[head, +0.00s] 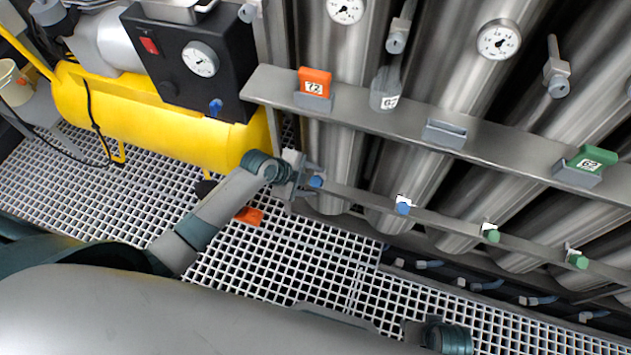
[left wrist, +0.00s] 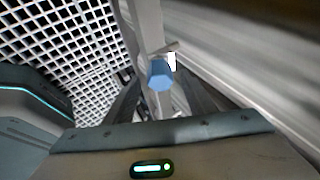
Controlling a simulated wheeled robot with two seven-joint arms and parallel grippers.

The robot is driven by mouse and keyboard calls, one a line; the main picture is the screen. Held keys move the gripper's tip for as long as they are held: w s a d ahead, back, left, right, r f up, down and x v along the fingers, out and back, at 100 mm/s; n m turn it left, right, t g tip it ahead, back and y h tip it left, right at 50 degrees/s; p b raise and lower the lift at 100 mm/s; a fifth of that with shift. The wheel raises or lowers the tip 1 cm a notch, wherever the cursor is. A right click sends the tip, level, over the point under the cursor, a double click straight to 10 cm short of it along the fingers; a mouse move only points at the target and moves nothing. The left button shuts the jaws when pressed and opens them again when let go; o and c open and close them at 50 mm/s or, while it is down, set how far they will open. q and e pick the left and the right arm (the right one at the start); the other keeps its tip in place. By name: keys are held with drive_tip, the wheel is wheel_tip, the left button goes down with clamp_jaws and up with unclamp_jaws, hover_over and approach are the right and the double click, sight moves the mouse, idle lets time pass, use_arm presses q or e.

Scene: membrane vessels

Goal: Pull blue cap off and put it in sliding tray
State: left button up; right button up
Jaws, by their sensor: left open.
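A blue cap (head: 316,181) sits on the lower rail at the left end of the row of caps. My left gripper (head: 306,180) is open around it, with the fingers at either side. In the left wrist view the blue cap (left wrist: 160,75) lies between the spread dark fingers, and I see no clear contact. A second blue cap (head: 403,208) sits further right on the rail. Part of what looks like my right gripper (head: 412,331) shows at the bottom edge, its fingers unclear. I cannot make out which thing is the sliding tray.
Green caps (head: 491,235) sit further right on the rail. Steel vessels (head: 465,90) stand behind it. An upper shelf (head: 410,122) carries an orange tag (head: 314,82) and a green tag (head: 597,160). A yellow compressor (head: 160,125) stands left. An orange piece (head: 249,215) lies by the grating.

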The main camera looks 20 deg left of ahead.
use_arm(q)
drive_tip(key=shift+x, duration=0.85)
drive_tip(key=shift+r, duration=0.1)
clamp_jaws()
